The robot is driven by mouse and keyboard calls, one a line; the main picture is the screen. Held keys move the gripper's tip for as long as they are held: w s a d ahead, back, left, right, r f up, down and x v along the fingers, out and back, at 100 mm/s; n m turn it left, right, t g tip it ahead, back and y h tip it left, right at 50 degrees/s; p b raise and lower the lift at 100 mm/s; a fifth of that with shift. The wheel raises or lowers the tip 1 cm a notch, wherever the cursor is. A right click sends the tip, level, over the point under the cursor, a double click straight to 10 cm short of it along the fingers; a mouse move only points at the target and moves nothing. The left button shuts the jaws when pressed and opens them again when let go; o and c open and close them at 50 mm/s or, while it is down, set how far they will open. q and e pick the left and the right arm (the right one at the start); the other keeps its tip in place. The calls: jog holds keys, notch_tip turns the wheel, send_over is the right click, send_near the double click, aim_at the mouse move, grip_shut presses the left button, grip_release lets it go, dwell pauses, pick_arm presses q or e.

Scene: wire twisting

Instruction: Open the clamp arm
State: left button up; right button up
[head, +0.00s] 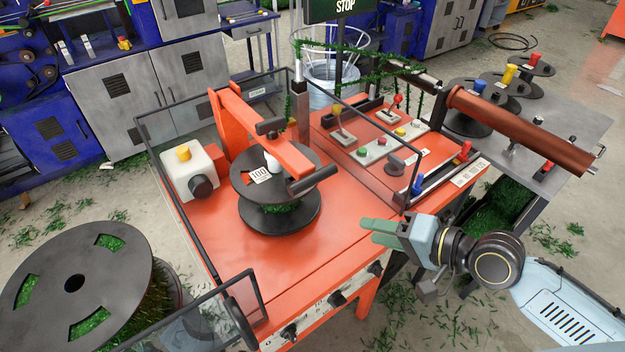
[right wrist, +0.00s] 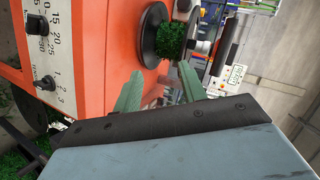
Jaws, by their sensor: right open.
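The clamp arm (head: 265,137) is an orange-red bar with a dark handle (head: 315,180) at its near end. It lies across the top of a black spool (head: 262,212) wound with green, on the orange machine table (head: 335,250). My right gripper (head: 376,232) is at the table's near right edge, to the right of and nearer than the handle, and apart from it. Its green fingers (right wrist: 162,88) are open and empty in the right wrist view, where the spool (right wrist: 150,40) shows beyond them. My left gripper is out of view.
A dark-framed clear guard (head: 375,150) stands along the table's right side, between the spool and a panel of buttons and levers (head: 378,145). A white box with a yellow button (head: 190,170) is left of the spool. A large black reel (head: 75,285) stands at lower left.

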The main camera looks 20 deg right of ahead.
aim_at(312, 181)
notch_tip(312, 181, up, 9)
jog(key=w+a+m+t+y, duration=0.1)
jog(key=m+y, duration=0.2)
jog(key=x, duration=0.8)
jog(key=p+x, duration=0.1)
jog(key=x, duration=0.4)
jog(key=shift+w+f, duration=0.15)
jog(key=shift+f, duration=0.15)
jog(key=shift+c, duration=0.2)
jog(key=shift+f, duration=0.15)
grip_shut()
